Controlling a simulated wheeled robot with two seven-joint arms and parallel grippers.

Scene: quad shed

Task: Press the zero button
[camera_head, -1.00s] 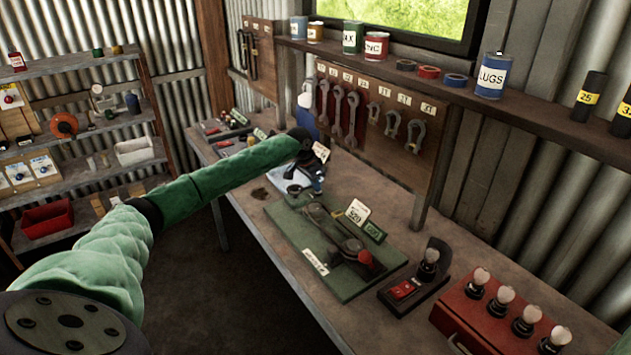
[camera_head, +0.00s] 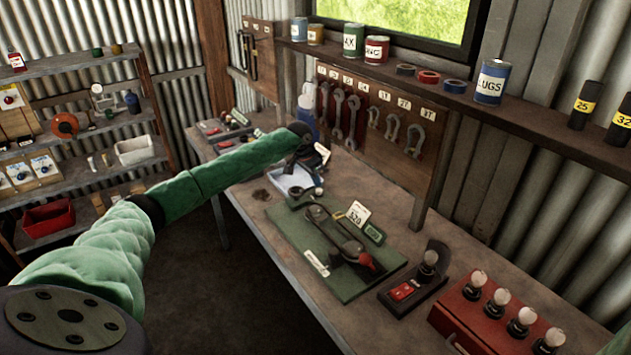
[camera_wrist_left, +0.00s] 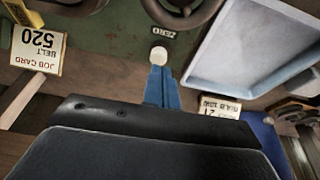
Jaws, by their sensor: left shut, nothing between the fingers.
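The zero button, a pale round knob (camera_wrist_left: 159,54), sits on the green base plate just below a small ZERO label (camera_wrist_left: 163,32) in the left wrist view. My left gripper (camera_wrist_left: 162,72) is shut and empty, its blue fingers pointing at the knob. Their tips overlap the knob's lower edge in the picture; I cannot tell whether they touch it. In the head view the green base plate (camera_head: 288,222) lies on the bench with a belt and pulleys, and my left arm reaches to its far end, where the gripper is small and partly hidden. My right gripper is not in view.
A pale blue tray (camera_wrist_left: 205,68) lies beside the plate. A job card reading BELT 520 (camera_wrist_left: 36,51) stands on the other side. Spanners and shackles hang behind.

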